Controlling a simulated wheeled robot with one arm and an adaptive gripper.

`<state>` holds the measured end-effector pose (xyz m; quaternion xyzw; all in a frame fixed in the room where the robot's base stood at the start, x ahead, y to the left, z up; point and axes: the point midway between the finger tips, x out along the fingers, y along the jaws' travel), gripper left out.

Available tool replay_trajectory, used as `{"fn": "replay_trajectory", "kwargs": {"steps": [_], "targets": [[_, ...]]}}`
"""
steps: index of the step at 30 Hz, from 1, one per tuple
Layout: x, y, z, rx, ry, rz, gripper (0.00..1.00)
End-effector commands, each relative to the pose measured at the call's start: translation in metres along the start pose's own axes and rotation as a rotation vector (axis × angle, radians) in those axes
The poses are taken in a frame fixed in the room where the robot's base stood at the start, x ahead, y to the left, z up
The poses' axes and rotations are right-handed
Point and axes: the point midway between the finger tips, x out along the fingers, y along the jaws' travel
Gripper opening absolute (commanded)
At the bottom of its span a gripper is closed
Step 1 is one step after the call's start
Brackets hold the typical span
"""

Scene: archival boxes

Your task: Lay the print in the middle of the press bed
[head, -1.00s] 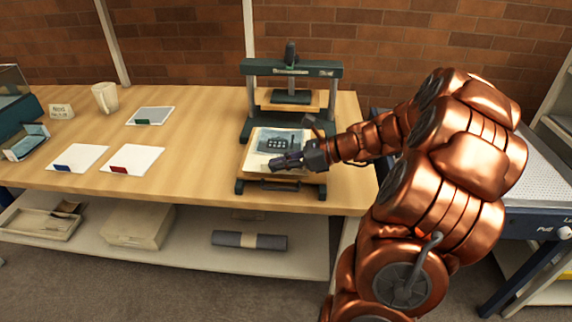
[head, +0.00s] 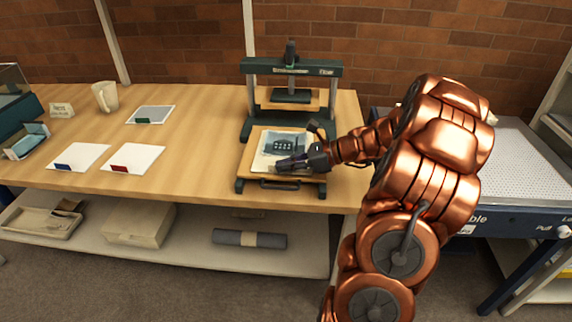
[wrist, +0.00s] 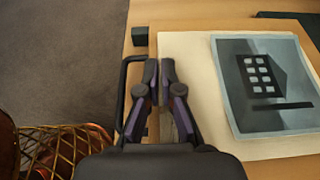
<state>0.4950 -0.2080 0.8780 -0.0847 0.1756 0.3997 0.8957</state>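The print (head: 284,145) is a blue-grey sheet with a dark building on it. In the wrist view the print (wrist: 262,88) lies on a cream sheet (wrist: 195,60) on the wooden press bed (wrist: 137,70), with more cream showing on its left. My gripper (head: 280,164) is low over the front part of the bed. In the wrist view my gripper (wrist: 159,66) has its fingertips drawn together left of the print and apart from it, with nothing seen held. The gripper hides part of the print's front in the head view. The print's right edge is cut off in the wrist view.
The green press frame (head: 291,68) rises behind the bed. A perforated table (head: 505,155) is at right.

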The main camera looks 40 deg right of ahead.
Motion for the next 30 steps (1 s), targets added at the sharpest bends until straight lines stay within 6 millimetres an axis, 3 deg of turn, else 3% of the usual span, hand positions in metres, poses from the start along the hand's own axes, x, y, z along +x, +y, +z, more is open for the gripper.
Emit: {"fn": "replay_trajectory", "kwargs": {"steps": [5,14,25,30], "targets": [[0.001,0.0,-0.002,0.0,0.0,0.0,0.0],[0.001,0.0,-0.002,0.0,0.0,0.0,0.31],[-0.001,0.0,0.001,-0.001,0.001,0.0,0.31],[-0.023,-0.001,0.0,-0.002,0.001,-0.005,0.31]]}}
